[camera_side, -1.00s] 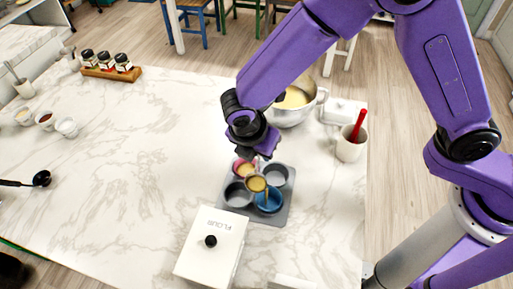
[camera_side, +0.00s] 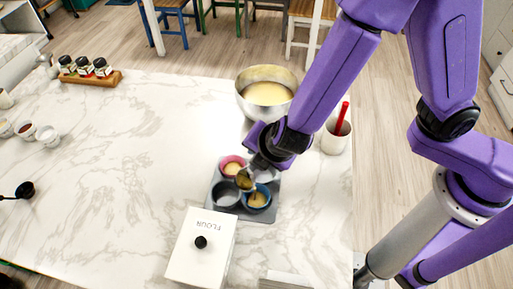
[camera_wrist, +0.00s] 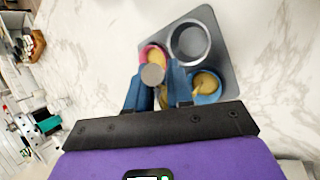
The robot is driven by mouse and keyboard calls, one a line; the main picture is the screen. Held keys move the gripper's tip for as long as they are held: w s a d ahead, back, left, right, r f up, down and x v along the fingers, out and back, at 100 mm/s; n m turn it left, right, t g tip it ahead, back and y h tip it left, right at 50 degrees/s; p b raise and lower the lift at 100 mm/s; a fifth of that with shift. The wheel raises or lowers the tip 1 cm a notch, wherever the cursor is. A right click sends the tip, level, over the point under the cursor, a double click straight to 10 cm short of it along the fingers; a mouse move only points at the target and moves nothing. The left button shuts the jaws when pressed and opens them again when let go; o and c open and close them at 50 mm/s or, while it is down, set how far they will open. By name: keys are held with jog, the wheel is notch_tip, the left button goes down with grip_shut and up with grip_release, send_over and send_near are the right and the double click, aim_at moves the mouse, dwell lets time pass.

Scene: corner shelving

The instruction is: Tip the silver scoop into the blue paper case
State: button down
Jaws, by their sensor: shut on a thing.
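The blue paper case (camera_side: 258,205) sits in the near right cup of the grey muffin tin (camera_side: 268,218), with yellow batter in it. It also shows in the wrist view (camera_wrist: 216,95), right of my fingers. The silver scoop (camera_side: 244,181) is tilted over the tin, beside and slightly left of the blue case, with batter colour on its bowl. In the wrist view the scoop (camera_wrist: 152,74) shows as a round grey end between my fingers. My gripper (camera_wrist: 156,82) is shut on the scoop. Its grip is partly hidden in the side view.
A pink case (camera_side: 231,160) with batter fills the far left cup; the other two cups look empty. A white flour box (camera_side: 205,262) stands close in front of the tin. A batter bowl (camera_side: 264,108) and a mug with a red utensil (camera_side: 336,138) stand behind.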

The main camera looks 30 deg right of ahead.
jog(key=s+d+f+m+t+y, duration=0.2)
jog(key=s+d+f+t+y, duration=0.1)
jog(key=t, duration=0.6)
jog(key=shift+s+d+f+m+t+y, duration=0.35)
jog(key=shift+s+f+y, duration=0.45)
jog(key=shift+s, duration=0.5)
jog(key=shift+w, duration=0.1)
jog(key=w+d+r+m+h, duration=0.2)
jog(key=w+d+r, duration=0.3)
jog(key=d, duration=0.3)
jog(key=w+d+r+m+h, duration=0.2)
jog(key=w+d+r, duration=0.3)
jog(key=d+r, duration=0.3)
jog(key=w+d+r+m+h, duration=0.2)
jog(key=w+d+r+h, duration=0.2)
jog(key=d, duration=0.5)
notch_tip(320, 180, up, 2)
jog(key=shift+w+d+r+h, duration=0.2)
jog(key=shift+w+r+h, duration=0.1)
jog(key=shift+w, duration=0.65)
